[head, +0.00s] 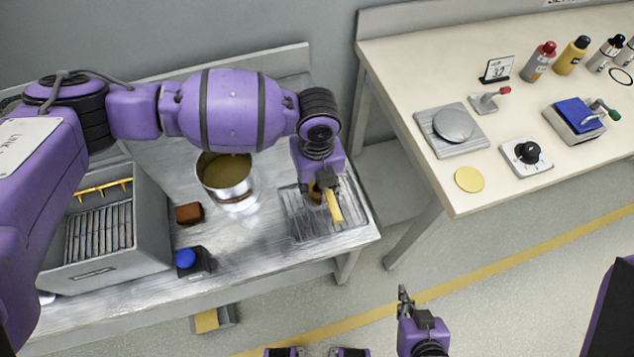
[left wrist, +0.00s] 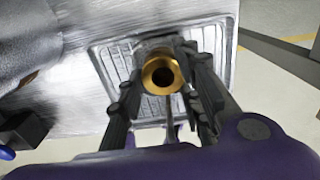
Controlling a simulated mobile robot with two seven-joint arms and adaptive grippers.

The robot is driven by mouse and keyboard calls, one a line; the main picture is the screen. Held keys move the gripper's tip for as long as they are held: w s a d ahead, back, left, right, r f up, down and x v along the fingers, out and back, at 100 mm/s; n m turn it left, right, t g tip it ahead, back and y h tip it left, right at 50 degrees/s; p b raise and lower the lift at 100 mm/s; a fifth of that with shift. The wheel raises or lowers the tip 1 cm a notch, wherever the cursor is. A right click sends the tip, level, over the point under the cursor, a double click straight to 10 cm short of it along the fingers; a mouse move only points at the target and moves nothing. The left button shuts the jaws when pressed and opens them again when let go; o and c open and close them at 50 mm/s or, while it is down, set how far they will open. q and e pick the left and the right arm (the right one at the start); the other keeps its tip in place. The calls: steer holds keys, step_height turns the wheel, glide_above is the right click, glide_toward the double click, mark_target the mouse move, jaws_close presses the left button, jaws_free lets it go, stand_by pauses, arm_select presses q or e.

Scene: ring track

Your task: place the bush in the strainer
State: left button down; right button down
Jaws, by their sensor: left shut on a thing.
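The bush (left wrist: 150,72) is a golden brass ring with a dark bore, seen nearly end-on between my fingers in the left wrist view. My left gripper (head: 322,186) is shut on it over the grey ribbed tray (head: 292,223) at the bench's right end. A small gap or contact between bush and tray cannot be told. A yellow piece (head: 334,207) shows beside the fingers. A round metal vessel (head: 232,196) with a yellow-brown inside stands left of the gripper. I cannot tell for sure which item is the strainer. My right gripper (head: 405,298) is over the floor, away from the bench.
A grey box (head: 150,240) with a slatted rack and yellow bar stands at the left. A brown block (head: 189,213) and a blue-knobbed black box (head: 193,262) lie between it and the vessel. A cream table (head: 400,60) with bottles and instruments is at the right.

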mark_target(317, 188)
arm_select(q)
steer(key=shift+r, duration=0.1)
steer(key=shift+f, duration=0.25)
steer(key=c, duration=1.3)
jaws_free()
steer(key=shift+f, duration=0.1)
steer(key=shift+o, duration=0.2)
step_height(317, 188, up, 13)
steer(key=shift+f+p, duration=0.15)
steer(key=shift+p, duration=0.2)
